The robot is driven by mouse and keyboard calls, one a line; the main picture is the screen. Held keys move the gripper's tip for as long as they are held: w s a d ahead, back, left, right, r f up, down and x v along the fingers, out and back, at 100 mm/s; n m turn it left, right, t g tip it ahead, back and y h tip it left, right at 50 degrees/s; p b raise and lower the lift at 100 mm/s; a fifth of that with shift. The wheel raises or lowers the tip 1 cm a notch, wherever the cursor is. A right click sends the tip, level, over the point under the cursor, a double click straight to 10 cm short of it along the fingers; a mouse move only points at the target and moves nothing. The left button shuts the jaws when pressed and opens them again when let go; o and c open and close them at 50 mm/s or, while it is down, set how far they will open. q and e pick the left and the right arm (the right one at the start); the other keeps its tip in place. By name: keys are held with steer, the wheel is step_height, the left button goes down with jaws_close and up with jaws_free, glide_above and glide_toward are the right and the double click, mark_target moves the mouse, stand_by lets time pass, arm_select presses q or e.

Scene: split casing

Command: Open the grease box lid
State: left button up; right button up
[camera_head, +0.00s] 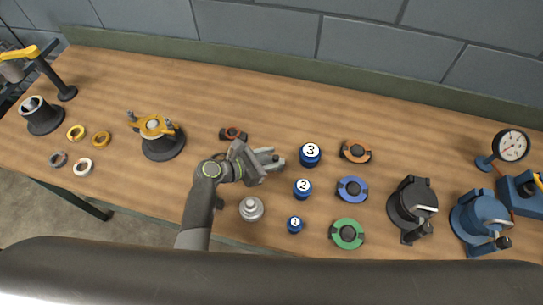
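I cannot tell for sure which object is the grease box. A small dark and orange round item (233,133) lies just behind my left gripper. A silver, stepped round piece (251,209) stands in front of the gripper, nearer the table's front edge. My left gripper (277,158) is over the middle of the table, its fingers pointing right. The two fingers look apart, with nothing clearly between them. The gripper body and arm hide part of the tabletop. My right gripper is not in view.
Blue cylinders marked 3 (310,154), 2 (302,188) and 1 stand right of the gripper. Beyond are orange, blue (352,189) and green (347,233) discs, a black casing (412,205) and a blue casing (481,218). A yellow-topped black casing (160,137) stands left, near several rings.

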mark_target(261, 161)
arm_select(q)
steer(key=shift+w+d+f, duration=0.1)
steer(key=shift+d, duration=0.05)
jaws_close()
stand_by(0.5)
steer(key=shift+w+a+r+n+t+h+b, duration=0.15)
steer(key=shift+a+r+n+h+b, duration=0.15)
steer(key=shift+h, duration=0.2)
steer(key=shift+s+a+r+n+t+h+b, duration=0.1)
steer(key=shift+a+r+n+t+h+b, duration=0.15)
steer(key=shift+h, duration=0.25)
steer(key=shift+w+a+r+n+t+h+b, duration=0.15)
steer(key=shift+a+r+n+t+h+b, duration=0.15)
steer(key=shift+a+r+n+h+b, duration=0.35)
steer(key=shift+w+a+r+n+t+h+b, duration=0.15)
steer(key=shift+a+r+n+t+h+b, duration=0.2)
steer(key=shift+n+h+b, duration=0.4)
steer(key=shift+r, duration=0.1)
